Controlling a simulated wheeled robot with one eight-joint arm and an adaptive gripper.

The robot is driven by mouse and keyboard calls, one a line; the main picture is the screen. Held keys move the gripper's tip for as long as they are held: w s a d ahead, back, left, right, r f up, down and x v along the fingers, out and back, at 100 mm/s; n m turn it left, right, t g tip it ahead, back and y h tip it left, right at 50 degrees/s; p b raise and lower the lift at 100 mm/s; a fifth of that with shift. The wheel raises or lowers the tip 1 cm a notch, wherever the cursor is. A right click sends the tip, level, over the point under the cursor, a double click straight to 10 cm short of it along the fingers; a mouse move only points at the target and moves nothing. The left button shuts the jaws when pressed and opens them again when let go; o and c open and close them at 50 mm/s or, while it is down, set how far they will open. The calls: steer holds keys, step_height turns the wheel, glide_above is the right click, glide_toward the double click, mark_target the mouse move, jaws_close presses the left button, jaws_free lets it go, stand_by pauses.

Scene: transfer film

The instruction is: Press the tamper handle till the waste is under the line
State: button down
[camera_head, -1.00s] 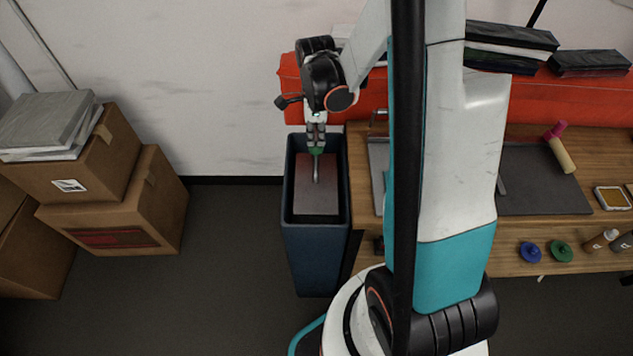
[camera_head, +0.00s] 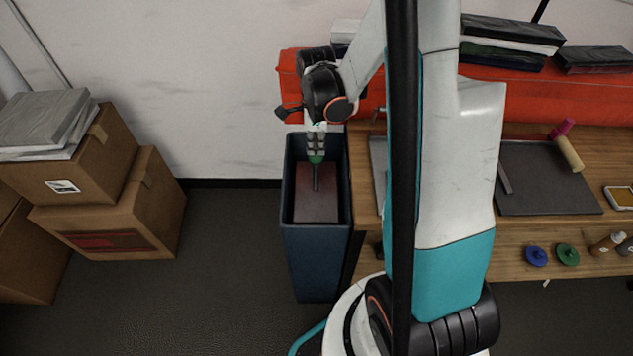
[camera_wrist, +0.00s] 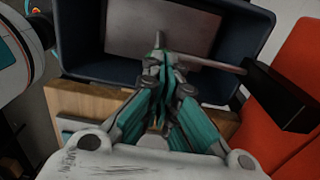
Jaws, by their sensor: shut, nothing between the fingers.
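The tamper's flat reddish-brown plate (camera_head: 309,207) lies inside a tall dark blue bin (camera_head: 319,262), below its rim. A thin rod (camera_head: 317,182) rises from the plate. My gripper (camera_head: 317,159) is shut and points down over the plate, in line with the rod; I cannot tell whether it touches it. In the wrist view my shut gripper (camera_wrist: 157,50) is in front of the plate (camera_wrist: 195,20). There the rod (camera_wrist: 212,64) runs right to a black bar (camera_wrist: 285,97), which looks like the tamper handle. The waste and the line cannot be seen.
A wooden bench (camera_head: 361,215) stands close to the bin's right side, with tools and a grey mat (camera_head: 530,190). A red padded surface (camera_head: 540,92) is behind. Cardboard boxes (camera_head: 135,210) stand at left, with clear floor between them and the bin.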

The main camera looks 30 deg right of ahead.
steer(key=shift+f+b, duration=1.15)
steer(key=shift+f, duration=0.3)
step_height(320, 180, up, 14)
steer(key=p, duration=0.9)
steer(key=shift+p, duration=0.3)
steer(key=shift+r, duration=0.1)
